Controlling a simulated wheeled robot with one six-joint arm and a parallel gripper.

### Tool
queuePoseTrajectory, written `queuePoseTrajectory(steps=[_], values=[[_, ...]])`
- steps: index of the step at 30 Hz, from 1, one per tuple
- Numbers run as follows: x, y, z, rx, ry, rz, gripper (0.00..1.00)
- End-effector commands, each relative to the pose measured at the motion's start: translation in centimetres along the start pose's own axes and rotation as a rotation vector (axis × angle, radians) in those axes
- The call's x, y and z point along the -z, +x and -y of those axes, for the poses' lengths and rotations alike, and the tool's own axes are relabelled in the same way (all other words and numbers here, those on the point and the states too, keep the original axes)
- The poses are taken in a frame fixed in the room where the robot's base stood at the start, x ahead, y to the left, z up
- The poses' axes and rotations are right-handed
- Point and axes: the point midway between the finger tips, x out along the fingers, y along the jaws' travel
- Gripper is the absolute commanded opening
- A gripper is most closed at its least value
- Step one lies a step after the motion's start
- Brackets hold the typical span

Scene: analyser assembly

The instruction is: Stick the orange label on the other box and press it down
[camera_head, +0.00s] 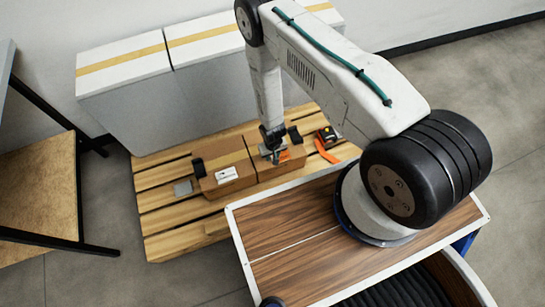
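Two low brown cardboard boxes sit side by side on a wooden pallet (160,222). A small orange label (284,156) shows at the gripper's fingers, above or on the right box. I cannot tell whether the label touches the box or is held. The fingers are too small and partly hidden to show whether they are open.
A black and orange device (327,136) and an orange strip (327,152) lie right of the boxes. A grey plate (183,187) lies left. Large white boxes (125,90) with tan tape stand behind. A wooden table (40,190) stands at left.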

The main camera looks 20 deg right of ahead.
Motion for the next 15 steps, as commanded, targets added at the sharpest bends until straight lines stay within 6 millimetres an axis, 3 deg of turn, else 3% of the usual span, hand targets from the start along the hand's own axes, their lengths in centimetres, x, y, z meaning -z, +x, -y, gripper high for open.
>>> queuePoseTrajectory(steps=[15], values=[[0.1, -3.7, 0.0, 0.000, 0.000, -0.001, 0.31]])
